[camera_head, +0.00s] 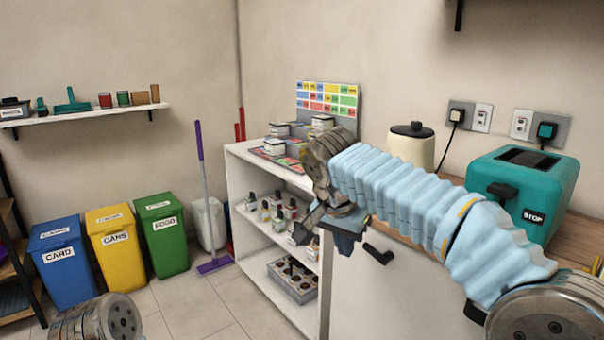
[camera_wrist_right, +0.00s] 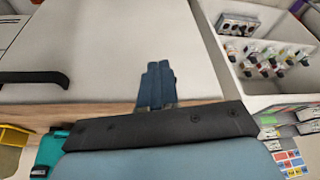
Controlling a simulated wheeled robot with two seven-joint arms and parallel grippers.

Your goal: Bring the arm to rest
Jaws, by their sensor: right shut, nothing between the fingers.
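My right arm, in a light blue ribbed sleeve, reaches in from the right in the head view and bends down at the wrist. My right gripper (camera_head: 346,245) hangs in front of the white cupboard, left of its dark handle (camera_head: 378,254). Its blue fingers are shut together with nothing between them; they also show in the right wrist view (camera_wrist_right: 155,84), against the pale cupboard door (camera_wrist_right: 95,45). Only a round metal joint, apparently of my left arm, shows at the bottom left of the head view; the left gripper is not in view.
A wooden worktop (camera_head: 574,232) carries a teal toaster (camera_head: 522,185) and a cream canister (camera_head: 411,150), partly behind my arm. An open white shelf unit (camera_head: 250,236) holds small bottles (camera_head: 287,208). Blue (camera_head: 62,268), yellow and green bins and a purple mop (camera_head: 204,190) stand left.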

